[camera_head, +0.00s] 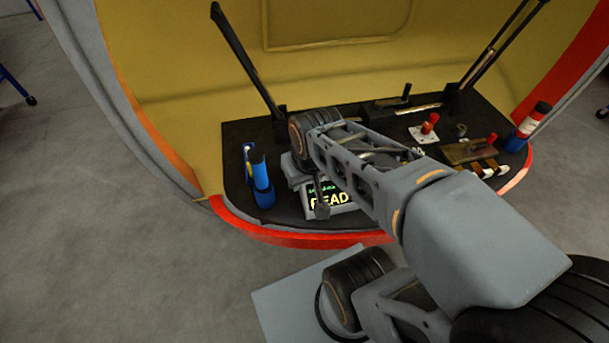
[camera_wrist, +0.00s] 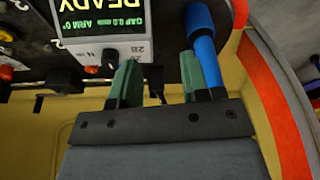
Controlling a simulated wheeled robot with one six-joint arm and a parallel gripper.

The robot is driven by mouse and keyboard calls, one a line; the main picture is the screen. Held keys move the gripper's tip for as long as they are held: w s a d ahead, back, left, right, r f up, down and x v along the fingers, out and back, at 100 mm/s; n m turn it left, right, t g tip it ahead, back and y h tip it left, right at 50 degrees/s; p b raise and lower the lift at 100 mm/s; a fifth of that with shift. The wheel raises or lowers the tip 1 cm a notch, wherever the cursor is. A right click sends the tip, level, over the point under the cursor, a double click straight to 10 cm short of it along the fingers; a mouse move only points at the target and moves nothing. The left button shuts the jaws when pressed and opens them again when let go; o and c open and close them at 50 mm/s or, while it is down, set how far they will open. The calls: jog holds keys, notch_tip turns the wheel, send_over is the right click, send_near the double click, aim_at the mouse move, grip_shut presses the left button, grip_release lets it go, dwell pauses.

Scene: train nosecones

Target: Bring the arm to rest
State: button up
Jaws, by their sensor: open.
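My arm (camera_head: 370,185) reaches from the lower right over a black work surface (camera_head: 232,150) in a yellow shell. In the wrist view, my gripper (camera_wrist: 167,72) has its two green fingers apart, with nothing held between them. Its fingertips point toward the black surface, near a white box with a lit display (camera_wrist: 85,15). In the head view the arm hides part of this display (camera_head: 328,200), which reads READY, and I cannot make out the fingers there.
A blue cylinder (camera_head: 261,178) stands left of the display; it also shows by the right finger in the wrist view (camera_wrist: 203,40). Black posts rise behind. Grey floor (camera_head: 100,250) is clear at left.

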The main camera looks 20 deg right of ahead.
notch_tip(320, 180, up, 14)
jog(key=p, duration=1.2)
jog(key=shift+s+a+t+p, duration=0.2)
jog(key=shift+a+t+p, duration=0.05)
jog(key=shift+t+p, duration=0.05)
dwell(0.8)
